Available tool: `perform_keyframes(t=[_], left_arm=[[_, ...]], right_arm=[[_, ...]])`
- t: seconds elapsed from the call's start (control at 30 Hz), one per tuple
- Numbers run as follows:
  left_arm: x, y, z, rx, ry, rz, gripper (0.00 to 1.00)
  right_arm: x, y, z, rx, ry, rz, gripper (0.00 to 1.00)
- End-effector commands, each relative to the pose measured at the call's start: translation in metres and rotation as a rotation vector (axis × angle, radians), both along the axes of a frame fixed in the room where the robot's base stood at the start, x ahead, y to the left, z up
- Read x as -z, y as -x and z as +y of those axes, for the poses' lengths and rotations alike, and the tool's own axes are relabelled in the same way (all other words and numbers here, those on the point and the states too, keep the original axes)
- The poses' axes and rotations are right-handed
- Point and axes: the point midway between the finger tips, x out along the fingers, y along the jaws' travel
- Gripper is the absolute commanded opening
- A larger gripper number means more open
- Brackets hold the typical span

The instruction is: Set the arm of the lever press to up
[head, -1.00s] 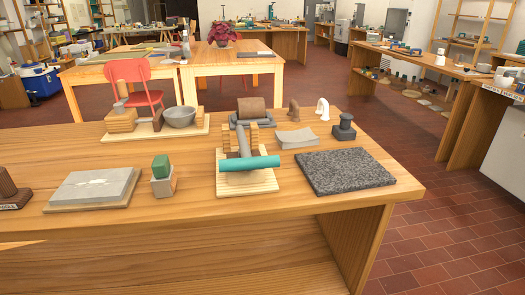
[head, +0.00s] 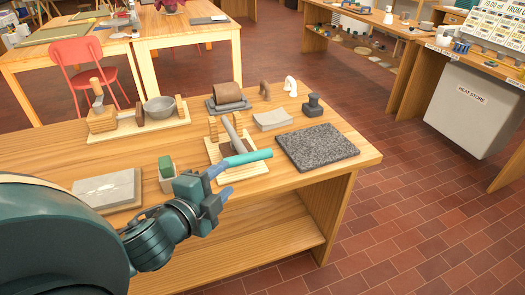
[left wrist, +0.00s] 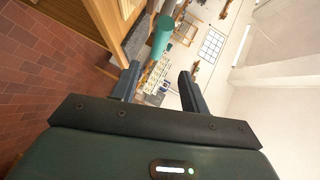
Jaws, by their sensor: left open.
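The lever press stands on the wooden bench, with a pale wooden base (head: 225,176), two wooden posts and a grey arm (head: 233,134) ending in a teal handle (head: 248,157). The arm slants down toward the front of the bench, its handle low over the base's front. The handle also shows in the left wrist view (left wrist: 162,36), ahead of the fingers. My left gripper (head: 222,181) is open and empty, just in front and left of the handle, apart from it as far as I can tell. My right gripper is not in view.
A dark speckled slab (head: 318,147) lies right of the press. A green block on a grey one (head: 166,168) stands close by on the left, beside a grey slab (head: 107,188). Floor is clear at the right.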

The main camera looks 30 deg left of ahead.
Motion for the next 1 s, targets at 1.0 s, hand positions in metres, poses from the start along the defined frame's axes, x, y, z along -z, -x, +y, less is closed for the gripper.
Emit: perform_keyframes(t=[1.0], left_arm=[[0.031,-0.126,0.006,0.001,0.002,0.003,0.45]], right_arm=[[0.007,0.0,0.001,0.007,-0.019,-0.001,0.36]])
